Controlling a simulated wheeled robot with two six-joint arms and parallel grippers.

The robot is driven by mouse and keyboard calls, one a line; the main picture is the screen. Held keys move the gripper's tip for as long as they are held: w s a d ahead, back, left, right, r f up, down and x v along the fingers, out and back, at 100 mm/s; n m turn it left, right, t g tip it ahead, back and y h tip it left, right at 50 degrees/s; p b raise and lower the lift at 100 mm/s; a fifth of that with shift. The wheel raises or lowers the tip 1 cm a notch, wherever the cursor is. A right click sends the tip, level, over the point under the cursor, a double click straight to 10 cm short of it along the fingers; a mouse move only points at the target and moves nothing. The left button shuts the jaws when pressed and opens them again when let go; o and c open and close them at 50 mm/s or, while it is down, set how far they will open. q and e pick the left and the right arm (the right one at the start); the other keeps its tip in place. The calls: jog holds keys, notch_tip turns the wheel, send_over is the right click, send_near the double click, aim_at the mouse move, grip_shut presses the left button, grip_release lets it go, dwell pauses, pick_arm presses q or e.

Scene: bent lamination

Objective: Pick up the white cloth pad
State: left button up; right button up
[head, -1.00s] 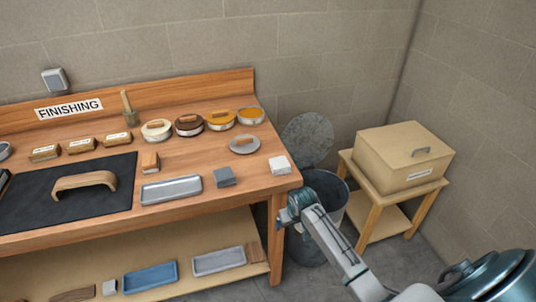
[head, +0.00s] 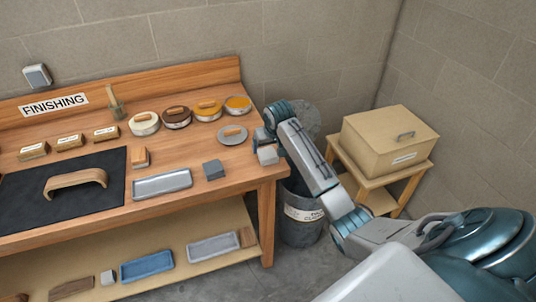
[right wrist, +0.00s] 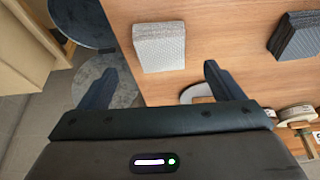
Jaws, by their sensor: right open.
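The white cloth pad (head: 267,156) lies at the right end of the wooden workbench, partly hidden by my right gripper in the head view. In the right wrist view the pad (right wrist: 159,48) is a small textured white block on the wood, with its near side facing me. My right gripper (right wrist: 157,82) is open and empty; its two fingers are spread to either side, and the pad lies beyond them, roughly between their lines. In the head view the right gripper (head: 264,140) is over the bench's right end. My left gripper is not in view.
A dark grey block (head: 214,171) lies left of the pad, and a round grey plate (head: 232,135) lies behind. A metal tray (head: 162,184) is farther left. Beyond the bench's right edge stand a bin (head: 301,230) and a cardboard box (head: 388,145) on a small table.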

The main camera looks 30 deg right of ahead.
aim_at(268, 153)
jog(key=shift+w+f, duration=0.1)
jog(key=shift+f, duration=0.2)
jog(key=p+x, duration=0.2)
jog(key=x, duration=0.2)
jog(key=shift+w+f+p, duration=0.15)
jog(key=shift+f+p, duration=0.05)
jog(key=shift+p, duration=0.1)
jog(key=shift+w+f, duration=0.15)
jog(key=shift+f, duration=0.3)
jog(key=c, duration=1.1)
jog(key=shift+o, duration=0.2)
jog(key=shift+d+r, duration=0.1)
jog(key=shift+r+b, duration=0.45)
notch_tip(268, 153, up, 2)
jog(key=shift+r+b, duration=0.15)
jog(key=shift+b, duration=0.7)
jog(key=s+a+r+b, duration=0.1)
jog(key=s+a+b, duration=0.3)
jog(key=s+a, duration=0.5)
jog(key=s, duration=0.4)
jog(key=shift+a+r, duration=0.15)
jog(key=shift+r, duration=0.2)
